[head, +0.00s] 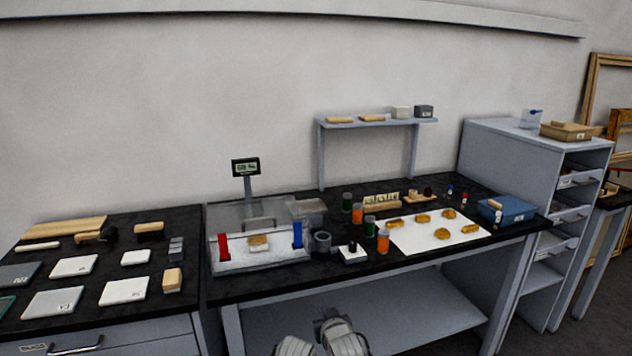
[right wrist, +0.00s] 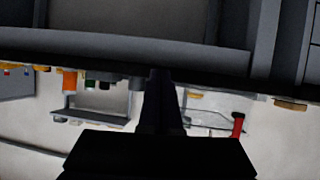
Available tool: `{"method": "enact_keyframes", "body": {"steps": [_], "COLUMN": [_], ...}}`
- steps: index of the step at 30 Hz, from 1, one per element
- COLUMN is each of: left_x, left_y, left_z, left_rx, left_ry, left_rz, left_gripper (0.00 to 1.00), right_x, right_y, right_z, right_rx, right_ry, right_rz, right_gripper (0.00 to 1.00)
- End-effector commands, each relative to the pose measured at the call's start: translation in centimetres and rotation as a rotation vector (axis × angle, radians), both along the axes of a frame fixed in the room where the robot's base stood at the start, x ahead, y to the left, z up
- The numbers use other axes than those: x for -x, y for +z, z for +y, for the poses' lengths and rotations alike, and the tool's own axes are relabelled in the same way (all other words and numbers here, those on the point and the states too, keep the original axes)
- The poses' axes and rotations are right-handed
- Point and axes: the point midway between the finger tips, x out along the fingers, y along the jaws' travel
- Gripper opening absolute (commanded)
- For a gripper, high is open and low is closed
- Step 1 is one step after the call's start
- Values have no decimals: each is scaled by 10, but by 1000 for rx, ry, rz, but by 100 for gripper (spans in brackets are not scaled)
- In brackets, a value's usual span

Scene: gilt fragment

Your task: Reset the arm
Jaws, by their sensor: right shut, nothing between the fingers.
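My right gripper (right wrist: 160,78) shows as a dark shape in the middle of the right wrist view, its fingers together with nothing between them. That view is upside down and looks toward the middle table from below its top, with no object touching the fingers. In the head view, pale rounded parts of my own arms (head: 340,338) show at the bottom centre, in front of the table's lower shelf. No gripper fingers can be made out there, and my left gripper is not in view.
The middle black table (head: 385,268) holds a balance with a display (head: 245,168), jars, a white sheet (head: 408,238) with gilt pieces, and a blue box (head: 507,208). A left table (head: 185,310) holds tiles and brushes. A grey drawer cabinet (head: 510,150) stands right.

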Motion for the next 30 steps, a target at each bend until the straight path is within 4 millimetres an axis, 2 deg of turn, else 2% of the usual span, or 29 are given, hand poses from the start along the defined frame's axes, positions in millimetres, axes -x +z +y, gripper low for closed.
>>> {"method": "enact_keyframes", "body": {"steps": [1, 3, 6, 10, 15, 20, 21, 30], "left_x": [0, 0, 0, 0, 0, 0, 0, 0], "left_y": [0, 0, 0, 0, 0, 0, 16, 81], "left_z": [0, 0, 0, 0, 0, 0, 0, 0], "left_rx": [0, 0, 0, 0, 0, 0, 0, 0], "left_ry": [0, 0, 0, 0, 0, 0, 0, 0], "left_rz": [0, 0, 0, 0, 0, 0, 0, 0], "left_gripper": [26, 26, 26, 26, 26, 26, 26, 26], "right_x": [12, 33, 68, 114, 164, 207, 208, 206], "right_y": [-21, -49, -81, -106, -119, -121, -105, -41], "right_z": [-3, -7, -15, -24, -32, -39, -40, -40], "right_rx": [35, 85, 154, 225, 296, 353, 355, 352], "right_ry": [-7, -14, -18, -9, 9, 30, 30, 28], "right_rz": [106, 259, 469, 696, 927, 1119, 1122, 1115], "right_gripper": [0, 0, 0, 0, 0, 0, 0, 0]}}
